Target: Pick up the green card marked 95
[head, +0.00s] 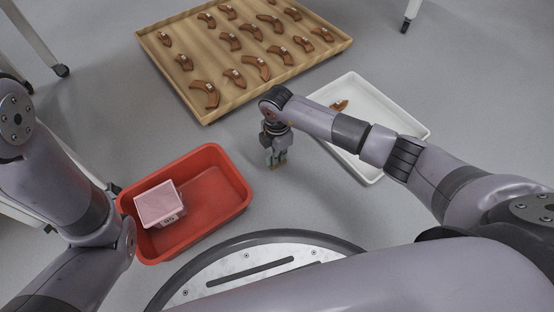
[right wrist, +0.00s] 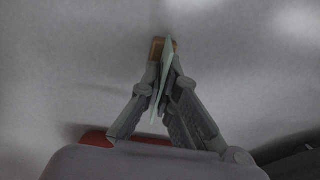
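My right gripper (head: 276,162) points down over the bare floor, to the right of the red bin. In the right wrist view its fingers (right wrist: 165,65) are closed together on a thin pale green card (right wrist: 164,75), seen nearly edge-on. The card's marking cannot be read. A small brown piece (right wrist: 157,47) shows at the fingertips; I cannot tell whether it is held or lies behind. My left arm comes in at the left, but its gripper is not visible.
A red bin (head: 215,221) holds a pink block (head: 158,204) with a white label. A wooden tray (head: 206,117) carries several brown sherds. A white tray (head: 371,178) with one sherd (head: 339,105) lies partly under my right arm. Table legs stand at the upper edges.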

